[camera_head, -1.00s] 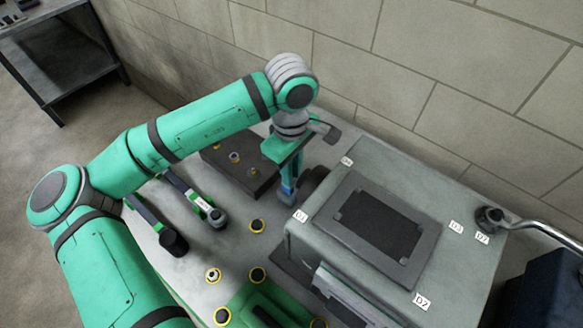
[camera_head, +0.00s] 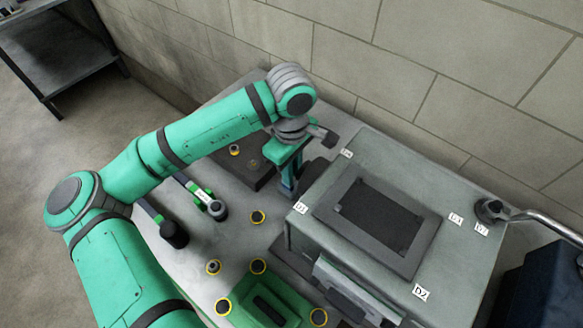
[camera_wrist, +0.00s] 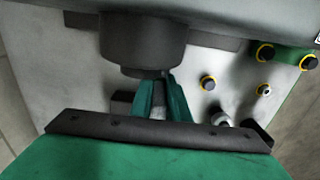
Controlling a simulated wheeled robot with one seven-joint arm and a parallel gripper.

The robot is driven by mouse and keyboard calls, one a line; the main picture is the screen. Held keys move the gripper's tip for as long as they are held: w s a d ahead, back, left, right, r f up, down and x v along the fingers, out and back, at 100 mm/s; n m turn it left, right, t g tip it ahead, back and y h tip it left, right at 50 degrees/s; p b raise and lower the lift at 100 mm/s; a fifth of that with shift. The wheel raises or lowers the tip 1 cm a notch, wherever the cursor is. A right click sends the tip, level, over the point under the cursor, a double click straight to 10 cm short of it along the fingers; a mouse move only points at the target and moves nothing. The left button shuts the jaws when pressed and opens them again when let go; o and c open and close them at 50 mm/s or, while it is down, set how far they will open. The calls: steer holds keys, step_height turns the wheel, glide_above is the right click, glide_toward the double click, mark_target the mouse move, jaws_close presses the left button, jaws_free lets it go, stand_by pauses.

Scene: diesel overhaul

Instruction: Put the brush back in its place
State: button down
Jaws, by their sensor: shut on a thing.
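My gripper (camera_head: 288,186) points down over the far side of the bench, left of the grey box. In the wrist view its two green fingers (camera_wrist: 160,100) are close together with a slim pale grey piece between them. A small bluish part shows at the fingertips in the head view. I take the held thing to be the brush, but most of it is hidden and its bristles cannot be made out. A thick dark cylinder (camera_wrist: 145,40) is close by the fingers in the wrist view. The brush's place cannot be identified for certain.
The grey box (camera_head: 455,255) with labels stands just right of my gripper. A dark block (camera_head: 262,178) lies to its left. Two green-and-black tools (camera_head: 173,235) (camera_head: 216,209) lie further left. Several yellow-ringed fittings (camera_head: 258,217) and a green part (camera_head: 262,300) are nearer. A wall (camera_head: 390,60) rises behind.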

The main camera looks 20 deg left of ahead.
steer(key=shift+f, duration=0.6)
steer(key=c, duration=1.6)
jaws_free()
